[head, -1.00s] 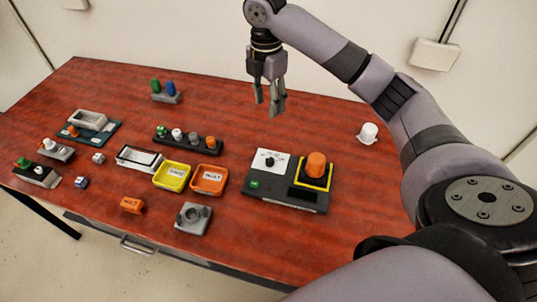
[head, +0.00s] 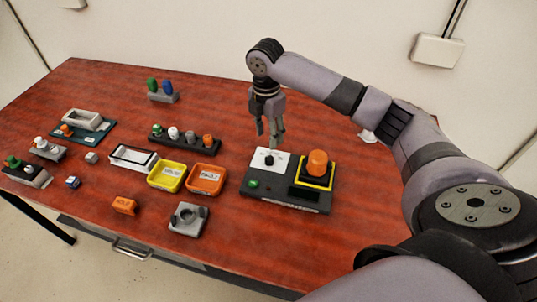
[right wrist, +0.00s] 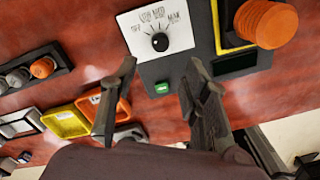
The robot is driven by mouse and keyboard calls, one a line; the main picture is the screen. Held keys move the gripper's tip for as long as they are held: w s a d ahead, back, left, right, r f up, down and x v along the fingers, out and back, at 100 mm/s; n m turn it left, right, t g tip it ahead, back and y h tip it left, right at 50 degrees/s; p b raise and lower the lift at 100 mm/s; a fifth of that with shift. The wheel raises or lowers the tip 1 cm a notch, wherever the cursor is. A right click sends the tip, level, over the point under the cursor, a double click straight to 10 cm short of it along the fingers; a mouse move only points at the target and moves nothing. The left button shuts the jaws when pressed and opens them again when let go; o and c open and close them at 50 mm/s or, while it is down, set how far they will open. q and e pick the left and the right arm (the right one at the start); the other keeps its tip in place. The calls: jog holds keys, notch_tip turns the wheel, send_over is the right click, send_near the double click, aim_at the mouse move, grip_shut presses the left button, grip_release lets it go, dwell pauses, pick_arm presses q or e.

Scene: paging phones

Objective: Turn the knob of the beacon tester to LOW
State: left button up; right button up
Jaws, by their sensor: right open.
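The beacon tester (head: 252,194) is a dark box at the middle right of the table. Its white panel carries a small black knob (head: 269,160); in the right wrist view the knob (right wrist: 160,42) is below an arc of printed labels. Which label it points to is too small to tell. An orange beacon (head: 317,163) stands in the tester's yellow-edged square. My right gripper (head: 268,140) is open and empty, pointing down just above the knob, apart from it. In the right wrist view its fingers lie on both sides below the knob. My left gripper is not in view.
A green button (head: 253,183) is on the tester's front left. Left of it are an orange tray (head: 206,179), a yellow tray (head: 167,176), a grey fixture (head: 188,219) and a dark rack of coloured pieces. A white piece (head: 366,136) is partly behind my right arm.

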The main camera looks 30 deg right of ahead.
aim_at(269, 159)
notch_tip(269, 159, down, 10)
jog(key=shift+s+r+p, duration=0.1)
jog(key=shift+s+p, duration=0.05)
jog(key=shift+p, duration=0.45)
grip_shut()
